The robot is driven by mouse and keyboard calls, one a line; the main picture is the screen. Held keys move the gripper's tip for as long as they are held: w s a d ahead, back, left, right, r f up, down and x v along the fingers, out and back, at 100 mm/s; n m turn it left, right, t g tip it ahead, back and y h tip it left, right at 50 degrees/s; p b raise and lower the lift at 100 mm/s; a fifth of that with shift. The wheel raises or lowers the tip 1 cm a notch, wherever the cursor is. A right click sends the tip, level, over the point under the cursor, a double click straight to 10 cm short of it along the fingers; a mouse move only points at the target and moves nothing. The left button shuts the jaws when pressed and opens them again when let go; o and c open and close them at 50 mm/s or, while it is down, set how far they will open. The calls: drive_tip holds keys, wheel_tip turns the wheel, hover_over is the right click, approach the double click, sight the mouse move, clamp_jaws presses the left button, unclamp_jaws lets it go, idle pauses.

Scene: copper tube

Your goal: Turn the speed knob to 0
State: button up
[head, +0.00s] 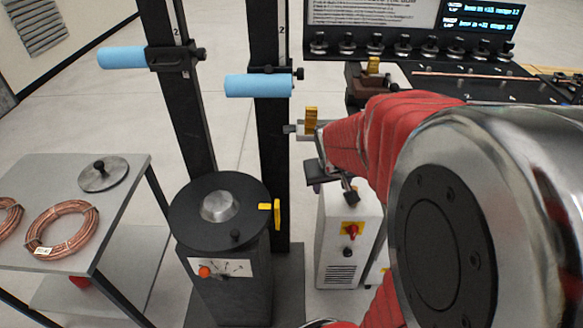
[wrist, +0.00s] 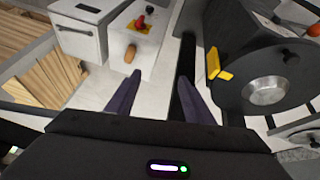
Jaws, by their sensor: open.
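No knob is legibly marked as speed. The black turntable machine (head: 222,292) has a white front panel (head: 222,268) with an orange-red button (head: 204,272) and small dial marks at its right, too small to read. A black knob (head: 235,236) stands on the disc's rim. A white cabinet (head: 335,225) right of it carries a red knob (head: 351,231) on a yellow plate; this knob also shows in the wrist view (wrist: 140,23). My gripper (head: 332,184) is open and empty above the cabinet. In the wrist view its fingers (wrist: 162,98) point toward the floor between cabinet and turntable.
A yellow handle (head: 277,214) sticks out at the disc's right rim. Two black posts with blue rollers (head: 258,86) stand behind. A grey table (head: 120,180) with copper coils (head: 62,229) is at left. A black bench with several knobs (head: 430,46) is at the back right.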

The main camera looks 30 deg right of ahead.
drive_tip(key=w+d+f+m, duration=0.2)
drive_tip(key=d+f, duration=1.7)
drive_tip(key=f, duration=0.1)
drive_tip(key=s+d+f+m+t, duration=0.15)
drive_tip(key=s+f, duration=0.25)
drive_tip(key=f, duration=0.8)
drive_tip(key=s+d+f+t, duration=0.2)
drive_tip(key=s+f, duration=0.3)
drive_tip(key=f, duration=0.7)
drive_tip(key=s+a+f+m+t, duration=0.3)
drive_tip(key=a+f+m+t, duration=0.1)
drive_tip(key=a, duration=0.4)
drive_tip(key=shift+s+a+f+m+t, duration=0.35)
drive_tip(key=shift+f+t, duration=0.45)
drive_tip(key=shift+t, duration=0.45)
drive_tip(key=shift+w+d, duration=0.1)
